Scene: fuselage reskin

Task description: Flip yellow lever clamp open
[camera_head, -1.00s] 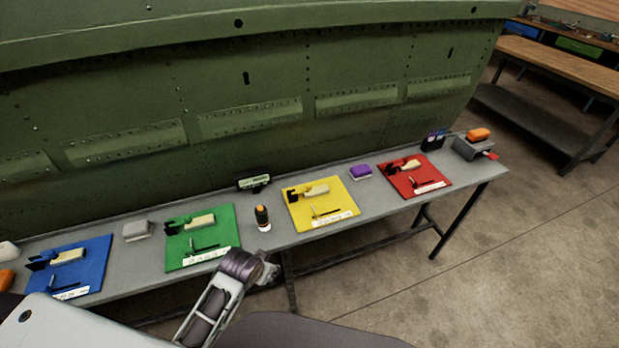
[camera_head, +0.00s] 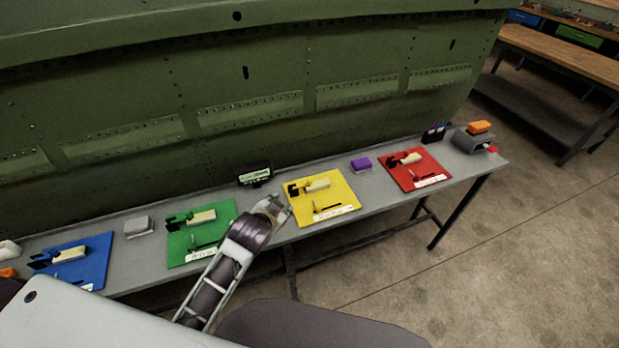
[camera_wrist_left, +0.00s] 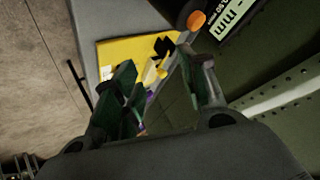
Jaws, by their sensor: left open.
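The yellow board (camera_head: 345,204) lies on the grey bench with a black clamp (camera_head: 294,189) and a pale block (camera_head: 317,185) near its back edge. A thin dark lever-like part and a white label lie near its front edge. The yellow board (camera_wrist_left: 112,50) and the black clamp (camera_wrist_left: 164,46) also show in the left wrist view, beyond my fingers. My left gripper (camera_wrist_left: 166,82) is open, with nothing seen between its fingers. In the head view my left gripper (camera_head: 277,207) is just left of the yellow board, apart from the clamp. My right gripper is out of view.
Green (camera_head: 185,258), blue (camera_head: 98,251) and red (camera_head: 437,170) boards carry similar clamps. A purple block (camera_head: 361,165) sits between yellow and red. A small display (camera_head: 254,176) stands behind. The green fuselage panel (camera_head: 250,110) walls the back.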

